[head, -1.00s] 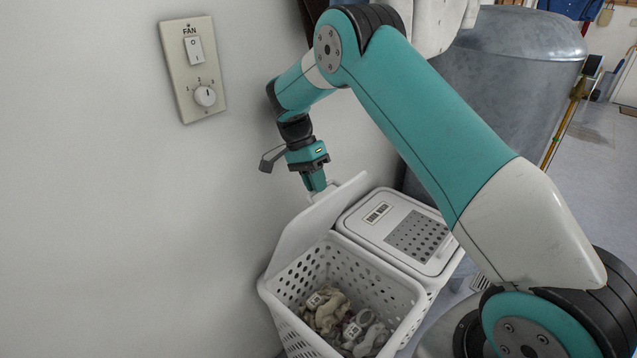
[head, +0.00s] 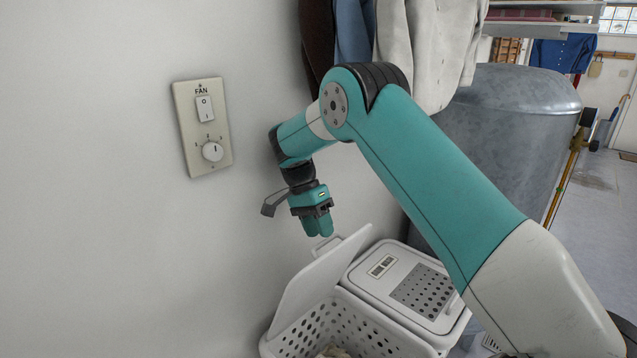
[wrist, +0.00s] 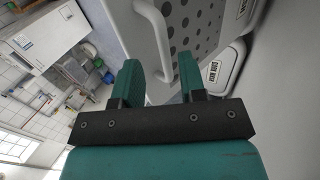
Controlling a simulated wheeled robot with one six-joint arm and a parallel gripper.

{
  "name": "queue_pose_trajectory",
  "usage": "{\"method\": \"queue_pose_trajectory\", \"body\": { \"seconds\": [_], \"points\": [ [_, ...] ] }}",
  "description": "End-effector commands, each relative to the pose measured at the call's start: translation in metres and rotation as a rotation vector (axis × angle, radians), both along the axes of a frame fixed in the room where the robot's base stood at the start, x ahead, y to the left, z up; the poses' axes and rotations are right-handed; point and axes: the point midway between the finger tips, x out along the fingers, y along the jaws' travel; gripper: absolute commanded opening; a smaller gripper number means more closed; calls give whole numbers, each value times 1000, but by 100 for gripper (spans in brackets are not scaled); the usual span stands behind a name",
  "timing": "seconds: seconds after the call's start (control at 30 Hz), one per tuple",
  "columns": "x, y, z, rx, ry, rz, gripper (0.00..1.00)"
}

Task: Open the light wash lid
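A white two-part laundry hamper (head: 375,318) stands by the wall. My gripper (head: 318,232) points down just above this handle. In the wrist view my gripper (wrist: 160,82) has its fingers apart, with nothing held between them.
The right lid (head: 372,290) of the hamper is shut. A fan switch plate (head: 203,128) is on the wall at left. A grey metal tank (head: 500,130) and hanging clothes (head: 430,50) stand behind my arm. Open floor (head: 600,200) lies at far right.

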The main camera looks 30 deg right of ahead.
Motion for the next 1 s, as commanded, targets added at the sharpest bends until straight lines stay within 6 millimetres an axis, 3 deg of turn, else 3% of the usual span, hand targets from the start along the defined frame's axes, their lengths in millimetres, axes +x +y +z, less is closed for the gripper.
{"method": "queue_pose_trajectory", "body": {
  "seconds": [0.3,0.5,0.73,1.0],
  "points": [
    [1,1,94,-1,-1,0,38],
    [0,0,133,0,1,1,38],
    [1,0,161,0,1,0,38],
    [0,0,168,0,1,1,38]
  ]
}}
